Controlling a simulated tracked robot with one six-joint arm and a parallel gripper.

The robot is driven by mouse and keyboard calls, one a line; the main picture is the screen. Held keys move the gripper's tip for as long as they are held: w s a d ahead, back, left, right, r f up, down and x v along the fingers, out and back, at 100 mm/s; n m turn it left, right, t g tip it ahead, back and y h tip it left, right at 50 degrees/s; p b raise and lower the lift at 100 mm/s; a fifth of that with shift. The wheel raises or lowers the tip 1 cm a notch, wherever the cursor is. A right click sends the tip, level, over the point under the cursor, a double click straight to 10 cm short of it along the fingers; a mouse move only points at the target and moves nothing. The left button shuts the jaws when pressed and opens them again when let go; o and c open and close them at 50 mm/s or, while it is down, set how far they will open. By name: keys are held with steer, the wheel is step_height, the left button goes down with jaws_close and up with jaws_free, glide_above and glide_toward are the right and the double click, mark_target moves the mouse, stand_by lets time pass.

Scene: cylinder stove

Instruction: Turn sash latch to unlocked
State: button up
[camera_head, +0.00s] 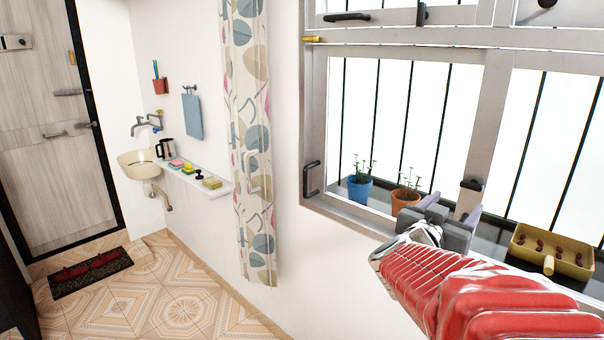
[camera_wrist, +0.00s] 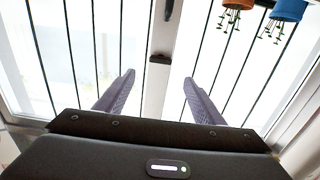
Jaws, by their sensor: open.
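A small dark latch (camera_head: 471,185) sits on the pale upright between the two lower window panes; it also shows in the wrist view (camera_wrist: 160,59) just beyond my fingertips. It appears to lie across the upright; its locked state cannot be told. My gripper (camera_head: 448,211) is in front of the window, just below the latch in the head view. In the wrist view my two grey fingers (camera_wrist: 158,82) are spread apart with nothing between them, one on each side of the upright. They look clear of the latch.
Dark vertical bars stand behind the panes. A blue plant pot (camera_head: 358,190), an orange plant pot (camera_head: 404,200) and a yellow tray (camera_head: 552,252) stand along the sill. A dark handle (camera_head: 311,179) is on the left frame. Another dark latch (camera_head: 422,14) is higher up.

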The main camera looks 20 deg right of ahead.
mark_target(471, 186)
steer(key=x, duration=1.1)
steer(key=shift+w+d, duration=0.1)
steer(key=shift+d, duration=0.15)
steer(key=shift+c, duration=0.3)
steer(key=c, duration=0.9)
steer(key=shift+w+a, duration=0.1)
steer(key=shift+a, duration=0.1)
steer(key=shift+c, duration=0.4)
steer(key=shift+d, duration=0.1)
